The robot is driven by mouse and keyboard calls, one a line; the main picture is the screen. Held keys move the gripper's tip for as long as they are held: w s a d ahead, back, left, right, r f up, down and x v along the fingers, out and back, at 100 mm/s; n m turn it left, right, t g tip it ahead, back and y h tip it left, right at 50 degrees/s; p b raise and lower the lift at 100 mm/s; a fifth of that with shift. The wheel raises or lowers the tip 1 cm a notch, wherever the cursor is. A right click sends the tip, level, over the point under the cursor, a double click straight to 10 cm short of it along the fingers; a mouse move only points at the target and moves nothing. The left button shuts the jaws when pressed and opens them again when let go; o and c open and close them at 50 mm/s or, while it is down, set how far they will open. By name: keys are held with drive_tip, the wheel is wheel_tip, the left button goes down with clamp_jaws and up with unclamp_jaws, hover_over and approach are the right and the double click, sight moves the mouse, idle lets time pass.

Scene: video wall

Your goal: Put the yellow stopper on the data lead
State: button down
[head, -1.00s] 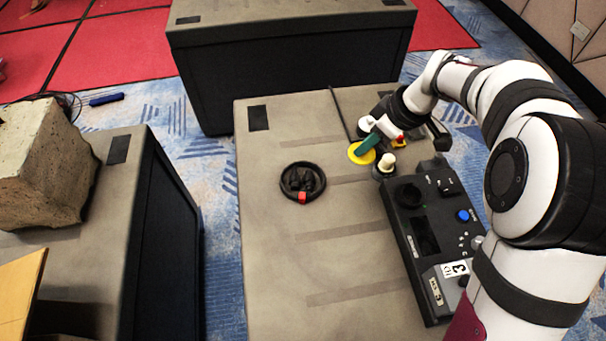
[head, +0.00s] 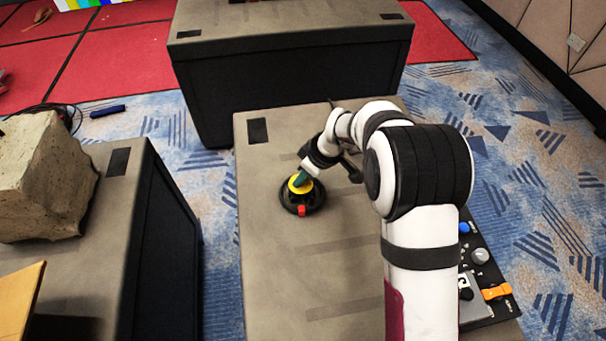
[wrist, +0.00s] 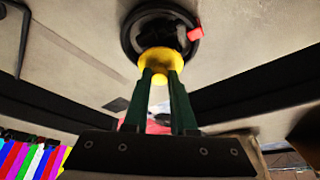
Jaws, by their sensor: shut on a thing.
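The yellow stopper (head: 293,187), a round disc with a knob, is held between the green fingers of my gripper (head: 305,179). The wrist view shows the stopper (wrist: 176,60) between the fingertips of my gripper (wrist: 160,80). The data lead (head: 286,205) is a black coil with a red end on the tan case top. The stopper is over the coil and hides part of its middle. In the wrist view the coil (wrist: 130,40) lies just beyond the stopper. I cannot tell whether the two touch.
My arm crosses the right of the case (head: 275,290) and hides much of the black control panel (head: 488,260), where a blue knob, a grey knob and an orange part show. A stone block (head: 42,180) sits on the left case.

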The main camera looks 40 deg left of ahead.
drive_tip(key=c, duration=0.7)
unclamp_jaws()
drive_tip(key=shift+f, duration=0.1)
drive_tip(key=shift+c, duration=0.2)
drive_tip(key=v, duration=1.2)
drive_tip(key=s+d+r+m, duration=0.1)
drive_tip(key=d+r+m, duration=0.15)
drive_tip(key=d, duration=0.25)
drive_tip(key=s+d+r+m, duration=0.2)
drive_tip(key=d+m, duration=0.1)
drive_tip(key=d, duration=0.3)
drive_tip(key=s+d+m+h, duration=0.2)
drive_tip(key=s+d+m, duration=1.6)
drive_tip(key=s, duration=0.1)
drive_tip(key=shift+s+d+h, duration=0.15)
drive_tip(key=shift+d+h, duration=0.15)
drive_tip(key=shift+d, duration=0.05)
